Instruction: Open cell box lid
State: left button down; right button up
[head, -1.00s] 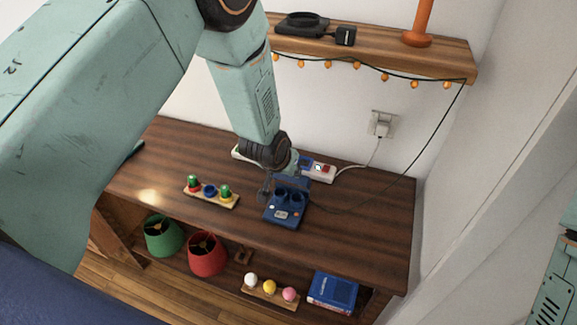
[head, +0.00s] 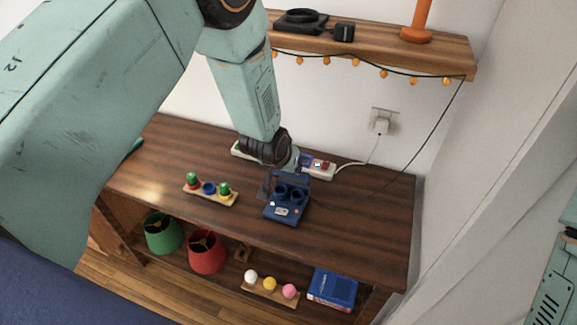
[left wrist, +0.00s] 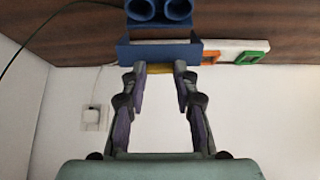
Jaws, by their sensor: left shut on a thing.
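The blue cell box (head: 283,211) stands on the wooden cabinet top, with two round blue wells showing. Its blue lid (head: 303,175) stands raised at the back of the box. In the left wrist view the lid (left wrist: 185,52) is a blue panel with a yellow tab, and the wells (left wrist: 158,10) lie beyond it. My left gripper (left wrist: 160,72) is shut on the lid at the yellow tab, one finger on each side. In the head view my left arm comes down from above and partly covers the lid. My right gripper is out of view.
A white power strip (head: 318,170) lies behind the box, wired to a wall socket (head: 381,123). A wooden holder (head: 210,194) with coloured pieces stands to the left. A shelf (head: 375,53) with hanging lights is above. The cabinet top to the right is clear.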

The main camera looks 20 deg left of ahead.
pick_arm(q)
jog(key=shift+s+r, duration=0.1)
jog(key=shift+s, duration=0.05)
jog(key=c, duration=1)
grip_release()
jog(key=v, duration=1.2)
jog(key=shift+a, duration=0.1)
